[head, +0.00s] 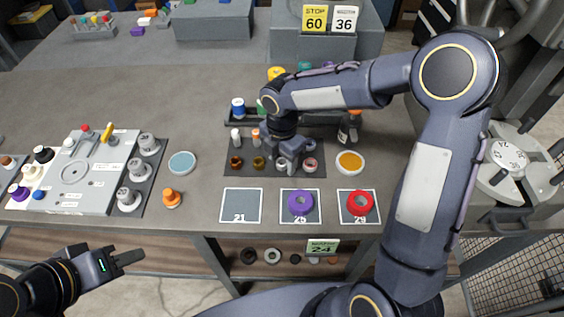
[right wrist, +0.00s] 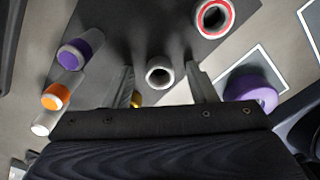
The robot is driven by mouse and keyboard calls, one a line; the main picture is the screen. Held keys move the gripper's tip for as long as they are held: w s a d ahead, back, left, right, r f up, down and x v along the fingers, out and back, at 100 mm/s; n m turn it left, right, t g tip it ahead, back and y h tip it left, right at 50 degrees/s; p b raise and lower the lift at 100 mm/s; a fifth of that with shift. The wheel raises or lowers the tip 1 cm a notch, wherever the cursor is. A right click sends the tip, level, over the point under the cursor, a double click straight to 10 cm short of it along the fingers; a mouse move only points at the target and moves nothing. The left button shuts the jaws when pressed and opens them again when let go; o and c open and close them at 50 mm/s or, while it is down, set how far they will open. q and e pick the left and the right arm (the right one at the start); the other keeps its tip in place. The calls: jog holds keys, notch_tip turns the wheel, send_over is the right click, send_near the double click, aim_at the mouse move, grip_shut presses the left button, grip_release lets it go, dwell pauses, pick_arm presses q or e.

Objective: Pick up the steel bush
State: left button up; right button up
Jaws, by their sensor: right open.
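The steel bush (right wrist: 160,72), a short grey ring with a dark bore, stands on the dark mat (head: 232,173). In the right wrist view it sits between the two fingertips of my right gripper (right wrist: 163,82), which is open, with a gap on each side. In the head view the bush (head: 281,164) is partly hidden by my right gripper (head: 287,155), which is above the mat. My left gripper (head: 132,257) is low at the left, in front of the bench and away from the bush; its jaw gap is not clear.
A red-rimmed bush (head: 310,164) stands close right of the steel one, brass bushes (head: 258,163) to its left. Orange (right wrist: 56,97) and purple-ended (right wrist: 80,50) cylinders are near the gripper. Purple (head: 301,203) and red rings (head: 360,203) lie on marked squares; square 21 (head: 241,204) is empty.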

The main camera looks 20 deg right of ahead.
jog(key=c, duration=1.1)
